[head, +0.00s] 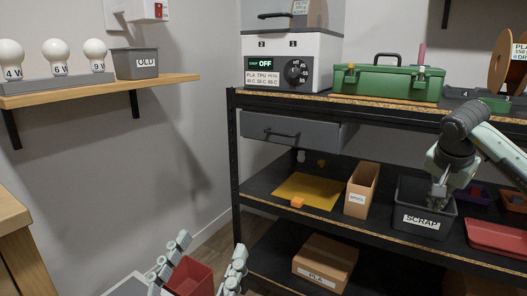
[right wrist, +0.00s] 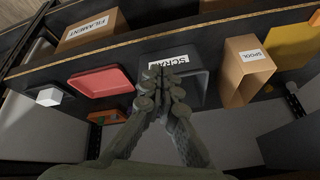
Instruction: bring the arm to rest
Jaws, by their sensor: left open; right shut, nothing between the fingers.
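My right gripper (head: 438,200) comes in from the right over the grey SCRAP bin (head: 402,212) on the middle shelf. Its fingers are shut with nothing between them, and they reach down over the bin's opening. In the right wrist view the closed fingertips (right wrist: 167,75) overlap the SCRAP bin (right wrist: 199,84) and its label. How deep the tips sit cannot be told. My left gripper (head: 210,250) is open at the bottom of the head view, its fingers spread, with a red bin (head: 191,277) showing between them. Whether it touches the bin cannot be told.
The cardboard SPOOL box (head: 361,190) and a yellow sheet (head: 312,188) with an orange piece lie left of the SCRAP bin. A red tray (head: 498,236) is close on its right. The upper shelf (head: 380,103) edge and green toolbox (head: 388,82) are above.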

